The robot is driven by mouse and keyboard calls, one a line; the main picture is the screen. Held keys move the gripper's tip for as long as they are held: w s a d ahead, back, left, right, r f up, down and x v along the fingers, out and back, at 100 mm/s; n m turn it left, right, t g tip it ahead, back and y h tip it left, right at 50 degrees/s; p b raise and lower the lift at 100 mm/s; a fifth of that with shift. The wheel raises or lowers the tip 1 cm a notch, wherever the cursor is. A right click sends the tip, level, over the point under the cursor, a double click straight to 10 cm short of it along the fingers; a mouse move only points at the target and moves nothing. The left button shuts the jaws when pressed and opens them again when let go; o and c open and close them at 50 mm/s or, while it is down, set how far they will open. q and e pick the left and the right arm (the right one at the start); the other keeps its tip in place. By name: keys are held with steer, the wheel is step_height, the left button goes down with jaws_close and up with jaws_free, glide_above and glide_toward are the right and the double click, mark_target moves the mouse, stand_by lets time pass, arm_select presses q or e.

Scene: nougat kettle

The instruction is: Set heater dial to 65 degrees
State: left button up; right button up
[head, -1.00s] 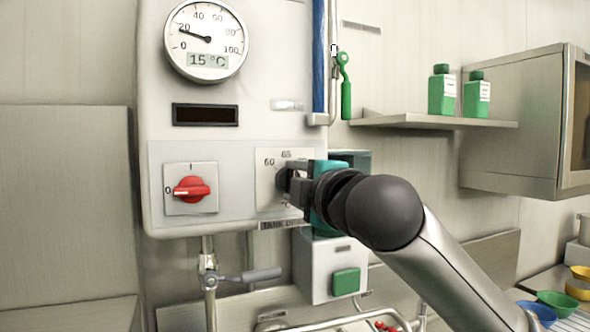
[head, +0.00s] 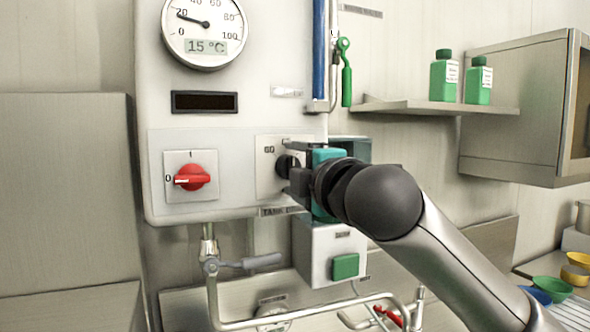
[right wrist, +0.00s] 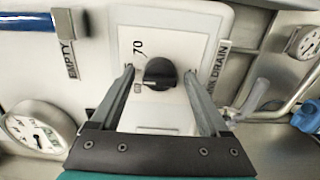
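The heater dial is a black round knob (head: 284,164) on a pale plate at the right of the heater box's control panel. A "60" mark shows beside it; the other marks near it are hidden by my right gripper (head: 298,172). In the right wrist view the knob (right wrist: 160,73) lies between the two fingers of my right gripper (right wrist: 160,76), with a gap on each side, and a "70" mark shows above it. The gripper is open and empty. My left gripper is not in view.
A red switch (head: 192,177) points to 0 left of the dial. The round gauge (head: 205,25) reads 15 °C. A grey box with a green button (head: 345,266) hangs below my gripper. Pipes (head: 270,324) run along the bottom. A shelf (head: 435,106) holds green bottles.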

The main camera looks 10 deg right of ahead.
steer(key=s+d+b, duration=0.3)
steer(key=s+b, duration=0.4)
steer(key=s, duration=0.8)
stand_by(0.6)
